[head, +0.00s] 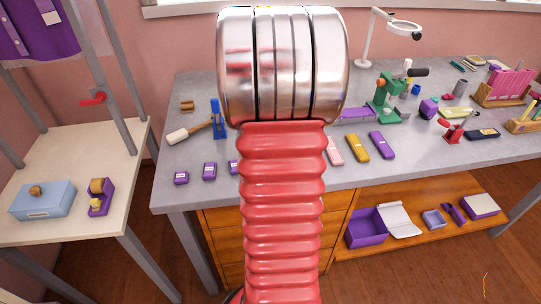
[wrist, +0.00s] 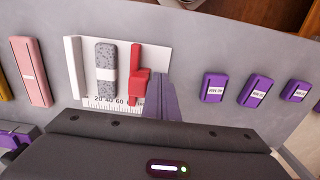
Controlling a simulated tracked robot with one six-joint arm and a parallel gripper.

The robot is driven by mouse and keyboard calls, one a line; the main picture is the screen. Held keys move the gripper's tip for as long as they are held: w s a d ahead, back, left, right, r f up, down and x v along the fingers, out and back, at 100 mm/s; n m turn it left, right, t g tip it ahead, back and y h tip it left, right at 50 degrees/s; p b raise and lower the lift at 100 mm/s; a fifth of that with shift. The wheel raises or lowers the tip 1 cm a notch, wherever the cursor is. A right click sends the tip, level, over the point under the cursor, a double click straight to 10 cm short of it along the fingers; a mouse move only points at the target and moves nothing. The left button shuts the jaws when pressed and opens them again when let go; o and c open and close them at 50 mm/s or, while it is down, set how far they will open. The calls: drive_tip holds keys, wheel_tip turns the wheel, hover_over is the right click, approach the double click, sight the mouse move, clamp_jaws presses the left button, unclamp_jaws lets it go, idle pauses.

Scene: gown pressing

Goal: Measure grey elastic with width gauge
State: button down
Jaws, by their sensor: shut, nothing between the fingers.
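The grey elastic (wrist: 106,58), a speckled flat bundle with a white band, lies on the white width gauge (wrist: 94,101) in the wrist view. The gauge has a number scale along its near edge and a raised white stop (wrist: 73,65) left of the elastic. Its red slider (wrist: 138,84) stands right of the elastic, with a narrow gap between them. My gripper (wrist: 162,80) is shut and empty, its purple-grey fingers just right of the red slider. I cannot tell whether they touch it. In the head view my arm hides the gauge and elastic.
Purple labelled blocks (wrist: 214,87) lie right of the gauge. A pink bundle (wrist: 31,72) lies left of it; yellow (head: 356,147) and purple bundles (head: 382,145) are beyond.

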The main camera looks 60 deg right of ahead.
drive_tip(key=shift+s+d, duration=0.7)
drive_tip(key=shift+s, duration=0.15)
idle(0.3)
drive_tip(key=shift+s+d, duration=1)
drive_tip(key=shift+s, duration=0.1)
idle(0.4)
drive_tip(key=shift+w, duration=0.1)
idle(0.8)
drive_tip(key=shift+w+a, duration=0.65)
drive_tip(key=shift+r, duration=0.15)
drive_tip(key=shift+r, duration=3.9)
